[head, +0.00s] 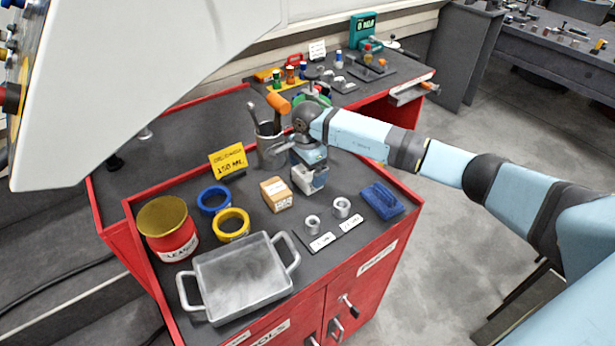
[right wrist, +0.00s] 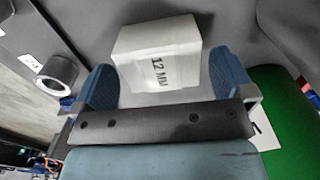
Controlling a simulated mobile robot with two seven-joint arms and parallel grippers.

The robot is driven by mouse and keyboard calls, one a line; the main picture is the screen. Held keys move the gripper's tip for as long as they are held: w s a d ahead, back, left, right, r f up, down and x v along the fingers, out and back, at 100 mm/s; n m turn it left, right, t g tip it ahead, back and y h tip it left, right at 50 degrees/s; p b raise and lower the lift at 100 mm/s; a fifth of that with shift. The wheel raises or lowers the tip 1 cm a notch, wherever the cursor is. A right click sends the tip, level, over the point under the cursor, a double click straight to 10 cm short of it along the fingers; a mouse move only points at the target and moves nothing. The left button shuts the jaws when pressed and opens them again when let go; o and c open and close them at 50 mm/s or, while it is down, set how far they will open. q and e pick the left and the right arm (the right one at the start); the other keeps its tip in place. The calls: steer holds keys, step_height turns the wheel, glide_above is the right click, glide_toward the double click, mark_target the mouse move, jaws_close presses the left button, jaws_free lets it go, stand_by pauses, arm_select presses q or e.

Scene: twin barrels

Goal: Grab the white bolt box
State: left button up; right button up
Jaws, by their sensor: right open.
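The white bolt box (head: 306,180) stands on the dark top of the red tool cabinet, partly hidden by my right gripper (head: 311,162). In the right wrist view the white box (right wrist: 157,56) is marked "12 MM". My right gripper (right wrist: 160,76) is open, its blue fingers on either side of the near part of the box. A gap shows on both sides, and I cannot tell whether either finger touches it. My left gripper is not in view.
A wooden-coloured box (head: 276,194) stands left of the white box, a blue block (head: 381,200) to the right. A grey cup with tools (head: 270,150) is behind. Two metal nuts (head: 342,207), a metal tray (head: 243,278), yellow (head: 232,224) and blue rings (head: 214,199) are in front and left.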

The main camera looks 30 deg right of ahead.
steer(key=shift+f, duration=0.7)
steer(key=shift+r, duration=0.1)
steer(key=c, duration=1)
steer(key=shift+c, duration=0.2)
